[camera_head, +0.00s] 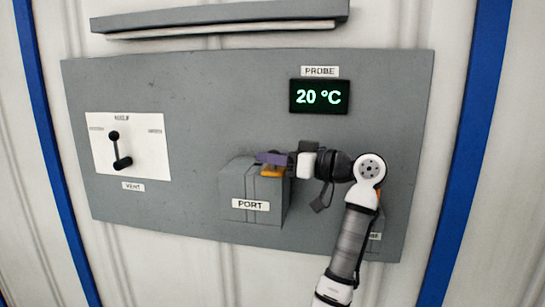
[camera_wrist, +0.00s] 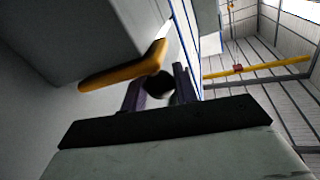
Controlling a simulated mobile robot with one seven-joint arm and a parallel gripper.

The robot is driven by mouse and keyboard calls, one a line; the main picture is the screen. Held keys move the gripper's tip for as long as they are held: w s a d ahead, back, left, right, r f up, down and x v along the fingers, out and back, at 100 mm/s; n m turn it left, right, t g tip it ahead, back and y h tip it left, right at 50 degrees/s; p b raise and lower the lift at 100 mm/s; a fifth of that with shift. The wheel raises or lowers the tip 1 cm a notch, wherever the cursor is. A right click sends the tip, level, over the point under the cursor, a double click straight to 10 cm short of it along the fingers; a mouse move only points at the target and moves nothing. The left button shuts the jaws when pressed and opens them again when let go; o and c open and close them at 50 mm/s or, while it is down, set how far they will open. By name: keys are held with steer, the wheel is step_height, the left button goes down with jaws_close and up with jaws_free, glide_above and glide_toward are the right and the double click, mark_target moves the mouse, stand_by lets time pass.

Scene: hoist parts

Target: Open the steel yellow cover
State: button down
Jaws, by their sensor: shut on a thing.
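The yellow cover (camera_head: 271,172) is a small orange-yellow piece at the top right of the grey box labelled PORT (camera_head: 240,190). In the wrist view the yellow cover (camera_wrist: 125,71) is a bent yellow bar just beyond my fingers. My gripper (camera_head: 262,158) reaches in from the right, its purple fingers at the box's top edge, just over the yellow. In the wrist view my gripper (camera_wrist: 159,82) has a dark round piece between its two fingers, close to the yellow bar. It is shut on this part of the cover; the exact contact is partly hidden.
A grey panel (camera_head: 210,110) holds the box. A probe display (camera_head: 318,97) reading 20 °C is above my arm. A white plate with a black lever (camera_head: 121,150) is at the left. A grey ledge (camera_head: 220,20) juts out above. The panel between plate and box is clear.

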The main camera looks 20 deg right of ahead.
steer(key=c, duration=1.1)
jaws_free()
steer(key=b+v, duration=0.4)
steer(key=v, duration=0.9)
steer(key=shift+s+d, duration=0.25)
